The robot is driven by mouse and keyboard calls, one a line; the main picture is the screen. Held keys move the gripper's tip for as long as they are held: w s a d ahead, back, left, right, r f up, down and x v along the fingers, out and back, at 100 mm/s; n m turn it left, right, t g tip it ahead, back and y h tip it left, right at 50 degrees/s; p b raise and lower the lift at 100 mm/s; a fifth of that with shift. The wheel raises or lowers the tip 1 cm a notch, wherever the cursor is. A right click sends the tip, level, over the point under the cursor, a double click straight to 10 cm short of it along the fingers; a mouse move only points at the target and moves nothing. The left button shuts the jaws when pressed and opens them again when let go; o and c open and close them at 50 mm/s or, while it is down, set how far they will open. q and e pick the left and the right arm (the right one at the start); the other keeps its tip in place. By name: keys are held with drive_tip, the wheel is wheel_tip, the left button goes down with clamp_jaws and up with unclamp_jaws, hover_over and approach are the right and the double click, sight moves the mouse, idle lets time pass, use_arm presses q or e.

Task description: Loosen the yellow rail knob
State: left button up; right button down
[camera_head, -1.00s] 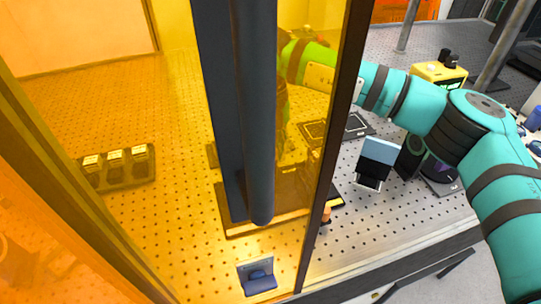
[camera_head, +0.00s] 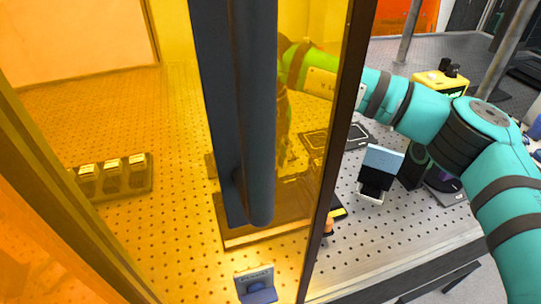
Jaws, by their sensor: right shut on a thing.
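My right arm comes in from the right and reaches behind the amber panel. Its dark right gripper (camera_head: 292,182) shows dimly through the panel, low beside the dark upright column (camera_head: 258,120). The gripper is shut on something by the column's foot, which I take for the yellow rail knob. The knob itself I cannot make out, as the column, panel and gripper cover that spot. The column stands over a flat base plate (camera_head: 240,236). My left gripper is not in view.
A tray with several compartments (camera_head: 112,178) lies at left. A small bracket (camera_head: 256,284) stands at the front. Outside the panel are a blue-topped block (camera_head: 381,160), a small orange knob (camera_head: 329,226) and a yellow box (camera_head: 440,82). The perforated table is clear at left rear.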

drive_tip(key=c, duration=1)
unclamp_jaws()
drive_tip(key=shift+r, duration=0.1)
wheel_tip(320, 180, up, 12)
drive_tip(key=shift+f, duration=0.1)
